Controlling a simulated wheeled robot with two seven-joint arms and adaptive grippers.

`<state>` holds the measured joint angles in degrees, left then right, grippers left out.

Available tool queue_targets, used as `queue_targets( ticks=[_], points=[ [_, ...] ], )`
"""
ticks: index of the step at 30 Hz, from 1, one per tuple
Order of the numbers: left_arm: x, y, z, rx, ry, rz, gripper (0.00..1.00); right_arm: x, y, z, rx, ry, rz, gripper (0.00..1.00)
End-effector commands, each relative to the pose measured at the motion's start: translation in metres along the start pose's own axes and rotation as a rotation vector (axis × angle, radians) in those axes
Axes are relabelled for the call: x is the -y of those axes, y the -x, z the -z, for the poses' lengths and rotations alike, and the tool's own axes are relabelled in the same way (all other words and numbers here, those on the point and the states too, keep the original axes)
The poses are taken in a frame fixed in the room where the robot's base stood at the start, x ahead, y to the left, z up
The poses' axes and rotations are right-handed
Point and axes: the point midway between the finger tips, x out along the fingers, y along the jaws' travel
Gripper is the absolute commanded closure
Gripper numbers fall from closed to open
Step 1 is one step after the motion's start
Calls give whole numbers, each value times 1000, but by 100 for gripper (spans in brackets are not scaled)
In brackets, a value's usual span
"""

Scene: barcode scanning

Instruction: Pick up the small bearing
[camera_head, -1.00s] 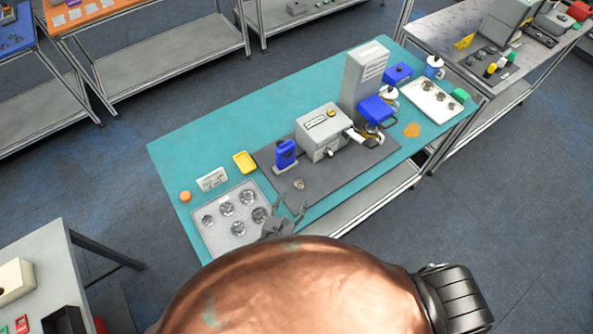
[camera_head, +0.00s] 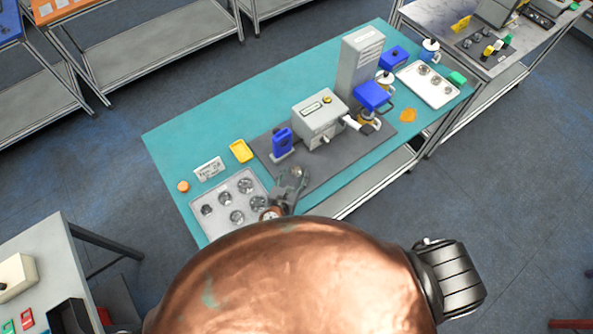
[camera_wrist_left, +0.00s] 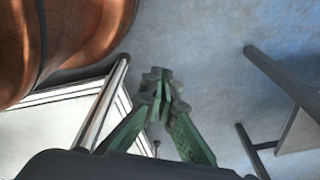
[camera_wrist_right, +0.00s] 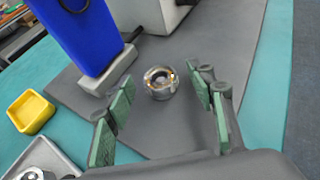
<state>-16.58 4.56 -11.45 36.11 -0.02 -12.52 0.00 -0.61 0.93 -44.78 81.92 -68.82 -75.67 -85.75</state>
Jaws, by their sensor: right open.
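The small bearing (camera_wrist_right: 160,83), a silver ring with brass-coloured spots, lies on the dark grey mat (camera_wrist_right: 185,130). In the right wrist view it sits between and just beyond the fingertips of my right gripper (camera_wrist_right: 160,92), which is open and empty. In the head view my right gripper (camera_head: 291,180) is low over the front left of the mat, and the bearing (camera_head: 297,171) shows small at its fingertips. My left gripper (camera_wrist_left: 160,78) has its fingertips together with nothing between them, over the floor away from the table.
A blue scanner (camera_wrist_right: 85,35) on a grey stand is close beside the right gripper. A yellow dish (camera_wrist_right: 30,112) and a tray of several larger bearings (camera_head: 213,222) lie left. A grey machine (camera_head: 320,118) stands behind; the front of the mat is clear.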

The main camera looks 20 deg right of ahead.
Motion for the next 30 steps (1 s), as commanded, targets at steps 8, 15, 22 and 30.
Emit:
queue_targets(
  ticks=[8,15,22,30],
  points=[
    [-1,0,-14,18,3,-1,100,-1,0,0,0,0,-1,66],
    [-2,1,-23,30,5,-1,100,-1,0,0,0,0,-1,82],
    [-1,1,-20,27,4,-1,100,-1,1,0,0,0,-1,96],
    [-1,1,-15,20,3,-1,100,-1,3,-6,1,-2,-2,96]
  ],
)
